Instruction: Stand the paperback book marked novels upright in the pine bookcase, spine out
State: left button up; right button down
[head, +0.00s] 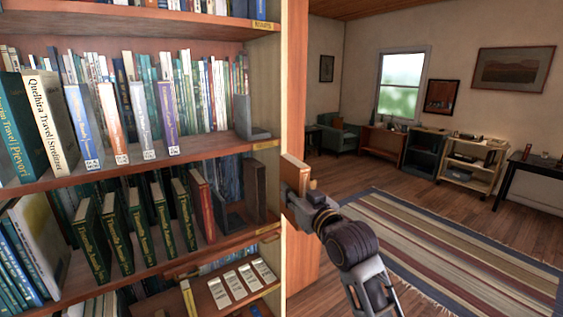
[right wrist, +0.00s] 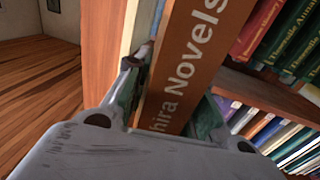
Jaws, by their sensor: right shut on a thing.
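My right gripper (head: 299,190) is shut on the brown paperback (head: 294,171), beside the bookcase's right side panel. In the right wrist view, the gripper's fingers (right wrist: 168,100) lie on either side of the book (right wrist: 190,70), whose spine reads "hira Novels" and faces the camera. Most of its cover is hidden. The pine bookcase (head: 264,100) fills the left of the head view. Its middle shelf holds tilted green books (head: 92,240) and a red book (head: 201,205). My left gripper is not in view.
A dark bookend (head: 232,215) stands right of the red book, with a narrow space between them. The upper shelf (head: 135,165) holds tall books and a grey bookend (head: 244,118). Open floor and a striped rug (head: 440,245) lie to the right.

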jog(key=d+f+m+t+h, duration=0.15)
jog(key=d+f, duration=0.35)
jog(key=f, duration=0.6)
jog(key=s+d+f+m+h, duration=0.1)
jog(key=s+d+f, duration=0.3)
jog(key=f, duration=0.4)
jog(key=s+d+f+m+h, duration=0.1)
jog(key=s+d+f+h, duration=0.2)
jog(key=s+d+f, duration=0.2)
jog(key=s+d+f+m+h, duration=0.1)
jog(key=s+d+f, duration=0.3)
jog(key=f, duration=0.7)
jog(key=shift+s+d+f+m+h, duration=0.3)
jog(key=shift+f+m+h, duration=0.1)
jog(key=shift+h, duration=0.25)
jog(key=shift+w, duration=0.1)
